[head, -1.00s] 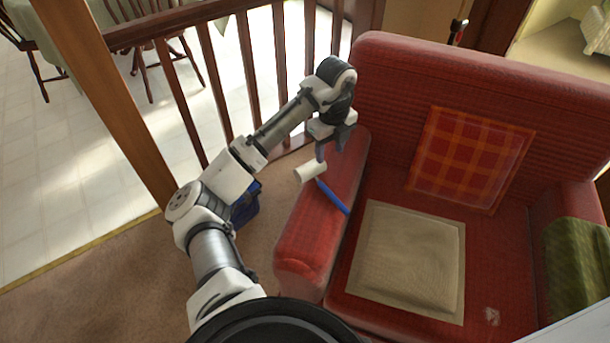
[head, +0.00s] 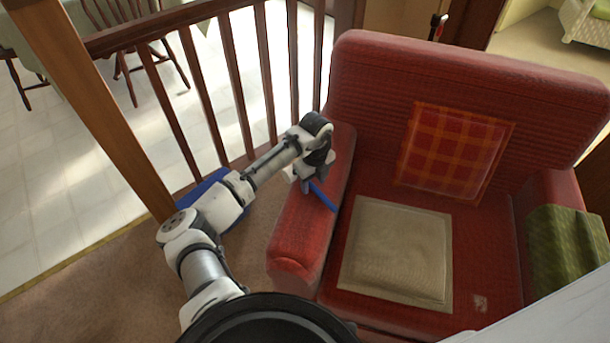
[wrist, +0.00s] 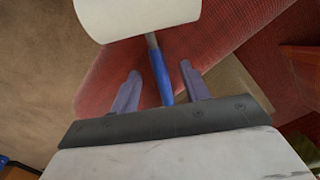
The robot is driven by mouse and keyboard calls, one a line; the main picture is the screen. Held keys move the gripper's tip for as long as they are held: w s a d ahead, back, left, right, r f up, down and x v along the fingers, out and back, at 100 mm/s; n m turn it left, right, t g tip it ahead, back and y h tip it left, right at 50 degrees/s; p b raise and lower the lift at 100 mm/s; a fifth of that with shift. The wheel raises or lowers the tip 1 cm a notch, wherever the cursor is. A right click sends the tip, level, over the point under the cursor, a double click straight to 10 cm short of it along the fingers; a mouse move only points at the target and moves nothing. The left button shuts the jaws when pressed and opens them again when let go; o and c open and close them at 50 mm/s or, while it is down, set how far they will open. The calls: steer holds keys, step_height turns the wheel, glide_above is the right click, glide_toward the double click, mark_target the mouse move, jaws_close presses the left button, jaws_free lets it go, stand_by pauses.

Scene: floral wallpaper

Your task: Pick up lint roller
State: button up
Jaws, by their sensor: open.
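The lint roller has a blue handle (head: 323,197) and a white roll, and lies on the left arm of the red armchair (head: 308,232). My gripper (head: 306,186) is over the roller in the head view and hides much of it. In the wrist view the white roll (wrist: 136,14) is at the top and the blue handle (wrist: 159,72) points down from it. The two fingers of my gripper (wrist: 160,88) are open, one on each side of the handle. I cannot tell how far above the handle they are.
A plaid cushion (head: 453,148) and a beige cushion (head: 396,252) are on the armchair. A green cloth (head: 565,243) hangs over its right arm. A wooden railing (head: 213,92) stands close behind my arm. A blue object (head: 215,190) lies partly hidden by my arm.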

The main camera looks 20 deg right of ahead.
mark_target(313, 185)
steer(key=shift+f, duration=0.2)
jaws_close()
steer(key=shift+r, duration=0.1)
step_height(313, 185, up, 20)
steer(key=b, duration=0.1)
steer(key=shift+b, duration=0.3)
